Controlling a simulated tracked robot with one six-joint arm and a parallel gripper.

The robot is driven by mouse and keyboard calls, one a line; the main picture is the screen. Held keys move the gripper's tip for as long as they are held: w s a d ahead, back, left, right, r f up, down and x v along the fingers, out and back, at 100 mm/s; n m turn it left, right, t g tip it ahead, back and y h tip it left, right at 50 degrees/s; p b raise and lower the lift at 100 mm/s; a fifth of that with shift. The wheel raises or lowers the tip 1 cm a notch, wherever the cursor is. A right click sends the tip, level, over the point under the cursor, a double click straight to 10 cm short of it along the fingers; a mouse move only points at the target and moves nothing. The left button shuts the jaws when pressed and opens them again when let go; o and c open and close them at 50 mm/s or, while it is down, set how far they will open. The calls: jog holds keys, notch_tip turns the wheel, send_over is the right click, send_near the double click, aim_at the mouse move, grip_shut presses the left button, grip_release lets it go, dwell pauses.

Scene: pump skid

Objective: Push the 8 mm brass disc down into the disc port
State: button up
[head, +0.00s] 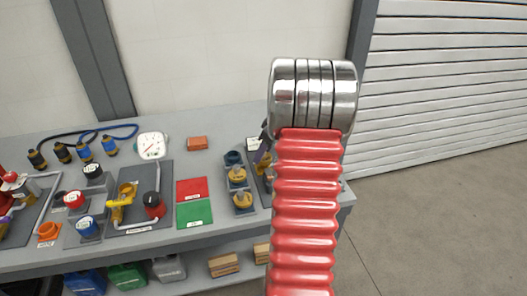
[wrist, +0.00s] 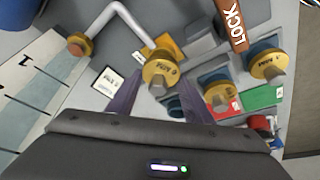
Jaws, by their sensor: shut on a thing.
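My gripper (wrist: 160,84) has its two purple fingers on either side of a brass disc (wrist: 160,69) with a grey stub, and is shut on it. Dark lettering on its face is too small to read surely. A silver pipe ends behind the disc in this view. The disc port under it is hidden, so I cannot tell whether the disc touches or sits in it. In the head view my red arm covers most of the gripper; only a bit of purple finger (head: 262,153) shows at its left edge.
Two other brass discs, (wrist: 220,95) and (wrist: 267,64), sit in blue fittings to the right, close to the fingers. A white label card (wrist: 107,83) lies left. Red (head: 192,188) and green (head: 194,213) mats lie on the bench.

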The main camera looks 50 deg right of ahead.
jog(key=shift+f, duration=1.2)
dwell(0.5)
jog(key=o, duration=1.3)
jog(key=shift+c, duration=0.2)
jog(key=shift+r, duration=0.15)
jog(key=v, duration=1.3)
jog(key=shift+r, duration=0.25)
jog(key=shift+m, duration=0.3)
